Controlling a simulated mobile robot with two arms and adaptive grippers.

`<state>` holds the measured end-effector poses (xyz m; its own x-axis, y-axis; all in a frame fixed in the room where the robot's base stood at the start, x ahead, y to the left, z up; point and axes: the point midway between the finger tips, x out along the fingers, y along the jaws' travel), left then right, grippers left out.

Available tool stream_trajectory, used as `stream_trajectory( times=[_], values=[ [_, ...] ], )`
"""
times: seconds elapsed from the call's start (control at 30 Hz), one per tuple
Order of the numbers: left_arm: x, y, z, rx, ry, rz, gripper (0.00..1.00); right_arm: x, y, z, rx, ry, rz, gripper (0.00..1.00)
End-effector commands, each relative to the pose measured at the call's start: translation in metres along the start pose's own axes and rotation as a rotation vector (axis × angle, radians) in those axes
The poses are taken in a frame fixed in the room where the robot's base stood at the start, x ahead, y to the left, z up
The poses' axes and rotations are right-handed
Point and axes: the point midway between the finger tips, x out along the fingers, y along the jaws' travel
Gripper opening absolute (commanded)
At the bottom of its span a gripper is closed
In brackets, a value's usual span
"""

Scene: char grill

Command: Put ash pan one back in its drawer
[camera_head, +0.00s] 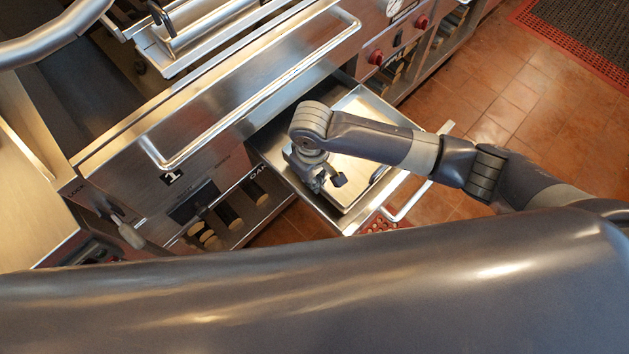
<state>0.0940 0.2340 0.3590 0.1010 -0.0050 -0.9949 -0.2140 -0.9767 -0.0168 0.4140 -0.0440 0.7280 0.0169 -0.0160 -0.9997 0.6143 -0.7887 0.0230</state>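A shallow metal ash pan (363,108) sits inside the pulled-out drawer (302,193) below the grill front. My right arm comes in from the right, and my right gripper (325,183) points down over the pan's near left part. It hides that part of the pan and the drawer behind it. The fingertips are small and partly covered by the wrist, so I cannot tell whether they are open, shut or touching the pan. My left gripper is not in view.
The grill front with its long handle bar (262,97) stands above the drawer. The drawer's handle (424,187) sticks out at lower right. Red knobs (376,57) are on the panel to the right. The tiled floor (505,95) at right is clear, with a red-edged mat (585,35) beyond.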

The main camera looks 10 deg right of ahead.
Motion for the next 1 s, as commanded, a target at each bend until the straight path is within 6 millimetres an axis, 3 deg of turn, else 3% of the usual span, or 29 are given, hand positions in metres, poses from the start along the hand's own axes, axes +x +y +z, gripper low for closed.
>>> stream_trajectory(
  times=[0.23, 0.57, 0.63, 0.67, 1.0],
  values=[
    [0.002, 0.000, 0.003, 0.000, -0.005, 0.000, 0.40, 0.031, 0.000, 0.000, -0.001, 0.000, 0.002, 0.00],
    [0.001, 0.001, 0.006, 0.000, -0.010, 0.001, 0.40, 0.034, -0.001, 0.000, -0.001, 0.001, 0.001, 0.00],
    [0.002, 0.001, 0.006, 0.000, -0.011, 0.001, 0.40, 0.035, -0.001, 0.000, -0.001, 0.000, 0.000, 0.12],
    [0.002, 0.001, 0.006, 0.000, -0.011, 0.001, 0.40, 0.035, -0.001, 0.000, -0.001, 0.000, 0.000, 0.13],
    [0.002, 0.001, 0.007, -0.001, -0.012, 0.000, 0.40, 0.033, -0.001, 0.000, -0.001, 0.000, 0.000, 0.13]
  ],
)
